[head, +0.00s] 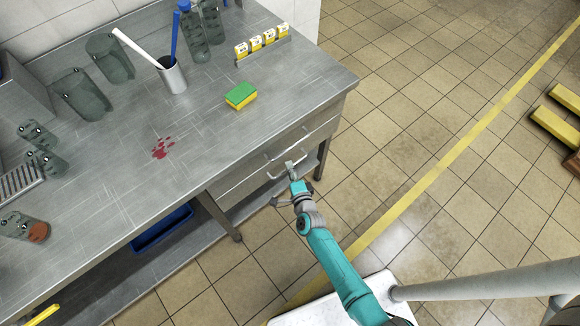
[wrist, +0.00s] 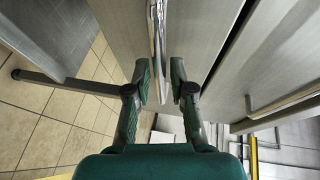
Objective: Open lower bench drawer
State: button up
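The steel bench has two drawers at its right end, one above the other. The lower drawer (head: 238,194) looks shut in the head view; its front also shows in the wrist view (wrist: 122,32). Its bar handle (wrist: 157,32) runs upright in the wrist view and reaches down between my fingertips. My gripper (wrist: 160,82) is open, one finger on each side of this handle, with gaps showing. In the head view my gripper (head: 291,172) is at the drawer fronts and partly covers the lower handle. The upper drawer's handle (wrist: 285,101) is off to the right in the wrist view.
The bench top (head: 205,130) holds a sponge (head: 241,95), a steel cup (head: 172,76), glass vessels and a red spill (head: 163,148). A blue bin (head: 162,229) sits below. A bench leg (head: 322,158) stands close to my gripper.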

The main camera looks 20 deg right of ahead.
jog(key=shift+w+f, duration=0.1)
jog(key=shift+w, duration=0.5)
grip_shut()
